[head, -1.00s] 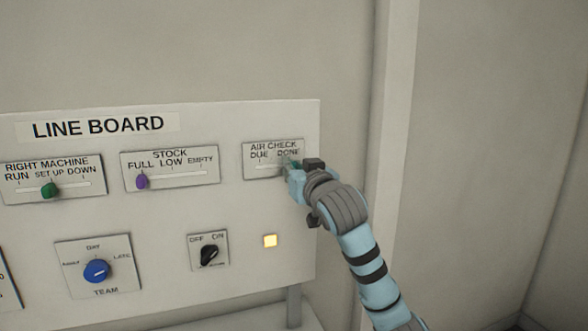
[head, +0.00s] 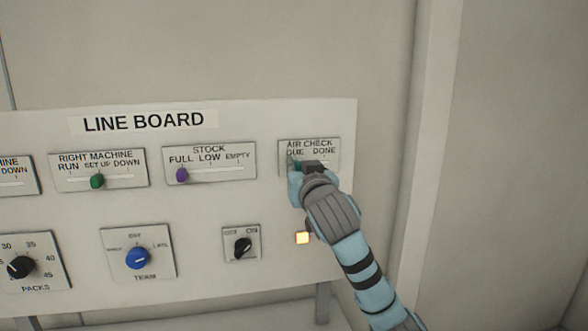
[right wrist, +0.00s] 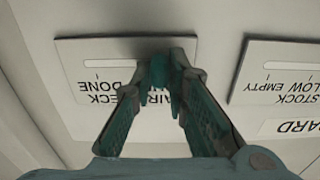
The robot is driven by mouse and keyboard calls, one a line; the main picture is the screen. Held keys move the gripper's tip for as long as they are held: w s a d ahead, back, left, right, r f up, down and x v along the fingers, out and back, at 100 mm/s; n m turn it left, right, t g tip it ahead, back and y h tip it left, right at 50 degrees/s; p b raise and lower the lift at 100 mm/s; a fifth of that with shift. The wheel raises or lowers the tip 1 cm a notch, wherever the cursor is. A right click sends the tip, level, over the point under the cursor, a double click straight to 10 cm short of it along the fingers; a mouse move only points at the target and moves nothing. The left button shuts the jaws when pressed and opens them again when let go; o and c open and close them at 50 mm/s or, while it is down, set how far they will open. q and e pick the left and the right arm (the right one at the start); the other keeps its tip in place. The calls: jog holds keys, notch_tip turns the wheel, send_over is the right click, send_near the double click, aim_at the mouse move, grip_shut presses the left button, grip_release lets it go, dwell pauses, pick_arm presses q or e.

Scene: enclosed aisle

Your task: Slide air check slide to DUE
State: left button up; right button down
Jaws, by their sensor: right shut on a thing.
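The AIR CHECK plate (head: 330,148) is at the right end of the board, with DUE on its left and DONE on its right. My right gripper (head: 302,172) is at the plate's left part, shut on the teal slide knob (right wrist: 158,72). The knob is mostly hidden by the fingers in the head view and stands at the DUE end of its slot. In the right wrist view the plate (right wrist: 70,50) appears upside down, with bare slot on the DONE side. My left gripper is not in view.
The STOCK plate (head: 240,165) with its purple knob (head: 182,175) is left of AIR CHECK. A wall corner stands right of the board.

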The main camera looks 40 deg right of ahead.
jog(key=c, duration=1.6)
grip_release()
jog(key=shift+a, duration=0.25)
jog(key=shift+o, duration=0.2)
jog(key=v, duration=0.7)
jog(key=shift+s, duration=0.2)
jog(key=shift+a, duration=0.1)
